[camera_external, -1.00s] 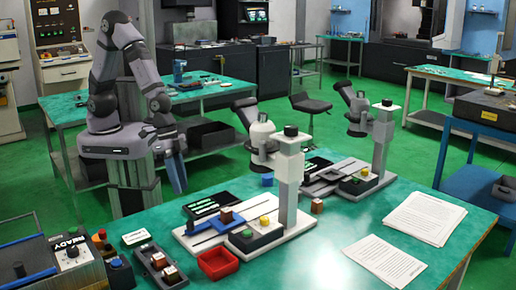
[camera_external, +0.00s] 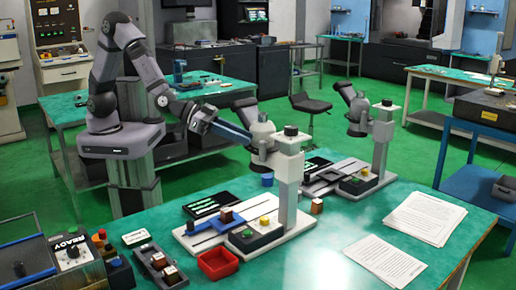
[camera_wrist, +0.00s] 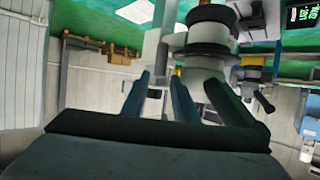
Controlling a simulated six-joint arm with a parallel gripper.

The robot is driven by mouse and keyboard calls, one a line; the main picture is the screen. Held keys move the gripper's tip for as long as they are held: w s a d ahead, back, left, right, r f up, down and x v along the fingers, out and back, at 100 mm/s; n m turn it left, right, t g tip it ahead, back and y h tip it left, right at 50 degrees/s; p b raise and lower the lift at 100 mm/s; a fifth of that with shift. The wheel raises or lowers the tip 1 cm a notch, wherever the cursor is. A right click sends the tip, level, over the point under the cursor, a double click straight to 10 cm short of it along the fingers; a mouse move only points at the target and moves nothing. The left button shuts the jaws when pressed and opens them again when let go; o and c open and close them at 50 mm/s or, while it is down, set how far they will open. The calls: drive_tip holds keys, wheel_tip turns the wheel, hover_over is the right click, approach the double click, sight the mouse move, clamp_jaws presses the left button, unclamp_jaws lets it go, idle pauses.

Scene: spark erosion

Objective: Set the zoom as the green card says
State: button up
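The nearer microscope (camera_external: 262,132) stands on the green table, with a grey head on a pale column. My gripper (camera_external: 247,138) is beside its head on the left, fingers pointing at it; I cannot tell whether they touch. In the wrist view the fingers of my gripper (camera_wrist: 182,85) are spread apart, with nothing clearly held between them. Dark and pale round rings of a microscope (camera_wrist: 208,38) show just beyond the fingertips. A small whitish card with some green (camera_external: 136,237) lies at the table's left; its writing is too small to read.
A second microscope (camera_external: 357,112) stands behind. A dark control box (camera_external: 255,235), a red tray (camera_external: 217,264) and a dark block holder (camera_external: 160,266) sit near the front. Paper sheets (camera_external: 425,218) lie at the right. A "READY" box (camera_external: 72,252) is at the left edge.

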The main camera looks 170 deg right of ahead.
sight(263, 146)
drive_tip(key=shift+p+x, duration=1.1)
drive_tip(key=shift+x, duration=2.55)
drive_tip(key=shift+d, duration=0.1)
clamp_jaws()
